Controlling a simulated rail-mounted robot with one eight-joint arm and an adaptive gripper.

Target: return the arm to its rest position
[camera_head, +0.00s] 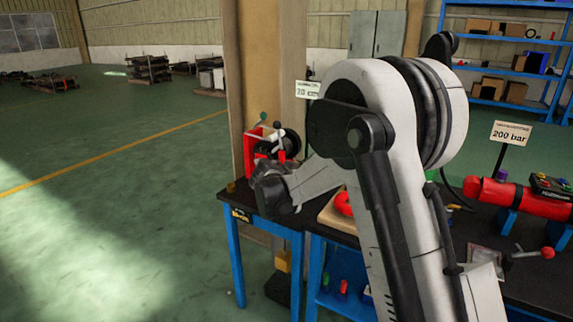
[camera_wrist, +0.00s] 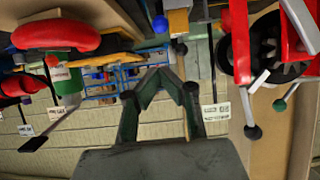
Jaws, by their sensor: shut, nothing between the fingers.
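My gripper (camera_wrist: 160,76) shows in the wrist view, its two dark fingers meeting at the tips with nothing between them. In the head view my white and grey arm rises from the lower right, bends at a large joint and reaches left and down to a dark wrist part over the near edge of the tables. The fingers cannot be made out there. A red device with a dark round part (camera_head: 289,144) stands on the small table just behind the wrist part; it also shows at the right of the wrist view (camera_wrist: 240,45).
A blue-legged table (camera_head: 238,262) stands below my wrist. A red cylinder (camera_head: 530,200) with a "200 bar" sign (camera_head: 509,133) lies on the right bench. A wooden post (camera_head: 240,80) rises behind the red device. Blue shelves (camera_head: 480,68) stand at the back. Open green floor (camera_head: 120,210) lies left.

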